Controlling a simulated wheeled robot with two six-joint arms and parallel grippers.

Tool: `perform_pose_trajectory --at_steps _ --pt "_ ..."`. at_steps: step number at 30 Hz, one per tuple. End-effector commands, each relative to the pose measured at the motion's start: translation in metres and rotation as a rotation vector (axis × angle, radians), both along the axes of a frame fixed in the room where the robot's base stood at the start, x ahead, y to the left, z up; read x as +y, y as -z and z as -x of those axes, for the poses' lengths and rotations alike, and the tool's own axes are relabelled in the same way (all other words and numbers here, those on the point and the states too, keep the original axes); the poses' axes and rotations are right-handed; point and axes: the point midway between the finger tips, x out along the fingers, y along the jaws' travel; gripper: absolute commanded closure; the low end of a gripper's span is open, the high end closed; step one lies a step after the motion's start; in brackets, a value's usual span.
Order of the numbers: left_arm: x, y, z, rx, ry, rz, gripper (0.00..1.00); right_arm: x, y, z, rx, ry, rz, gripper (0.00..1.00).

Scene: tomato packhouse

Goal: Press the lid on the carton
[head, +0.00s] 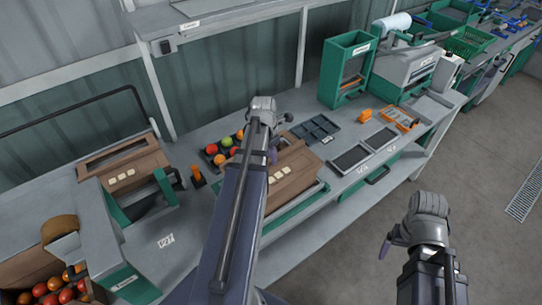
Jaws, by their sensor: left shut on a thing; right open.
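A brown cardboard carton with its lid (303,162) sits in a green-edged holder (298,208) at the middle of the bench. Pale square marks show on the brown top. My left arm crosses in front and hides its left part, so I cannot tell how the lid sits on the carton. My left gripper (272,154) points down at the far left side of this cardboard. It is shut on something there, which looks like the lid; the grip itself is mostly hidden. My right gripper (393,243) is open and empty, over the floor right of the bench.
Another brown cardboard piece (122,160) with a window lies in a green frame at the left. A tray of tomatoes (213,155) and a dark compartment tray (315,130) stand behind the carton. Tomatoes (54,285) fill a box at lower left. Bench front is clear.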

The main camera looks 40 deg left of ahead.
Motion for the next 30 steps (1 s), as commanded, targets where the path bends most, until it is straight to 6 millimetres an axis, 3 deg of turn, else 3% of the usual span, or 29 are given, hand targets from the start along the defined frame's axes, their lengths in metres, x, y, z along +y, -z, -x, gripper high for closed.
perform_pose_trajectory --at_steps 30 --pt "0.000 0.020 0.000 0.000 0.000 0.000 1.00 0.000 0.020 0.000 0.000 0.000 0.000 0.11"
